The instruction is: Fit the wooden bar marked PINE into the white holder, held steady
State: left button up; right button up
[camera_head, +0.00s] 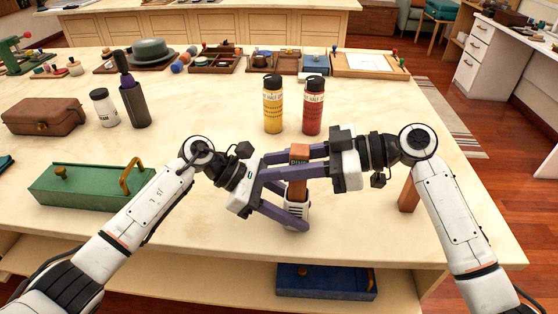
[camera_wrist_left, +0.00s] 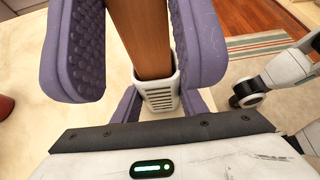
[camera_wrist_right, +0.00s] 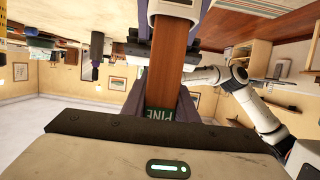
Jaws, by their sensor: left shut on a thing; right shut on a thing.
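The wooden bar marked PINE (camera_head: 298,188) stands about upright, with its green-labelled end up. Its lower end is inside the mouth of the white holder (camera_wrist_left: 160,98); how deep it sits is hidden. The holder stands at the front of the table, mostly covered by my fingers in the head view. My left gripper (camera_head: 295,207) is shut around the holder, low down. My right gripper (camera_head: 284,165) is shut on the bar above it, coming from the right. The PINE label (camera_wrist_right: 159,114) shows close up in the right wrist view.
A yellow flask (camera_head: 272,106) and a red flask (camera_head: 313,108) stand just behind. A green box (camera_head: 85,188) lies to the left. An upright brown wooden piece (camera_head: 408,196) stands by my right arm. A blue tray (camera_head: 325,284) is below the tabletop. The middle-right tabletop is clear.

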jog(key=shift+f, duration=1.65)
jog(key=shift+r, duration=0.1)
jog(key=shift+r, duration=2.4)
jog(key=shift+f, duration=2.5)
jog(key=o, duration=1.1)
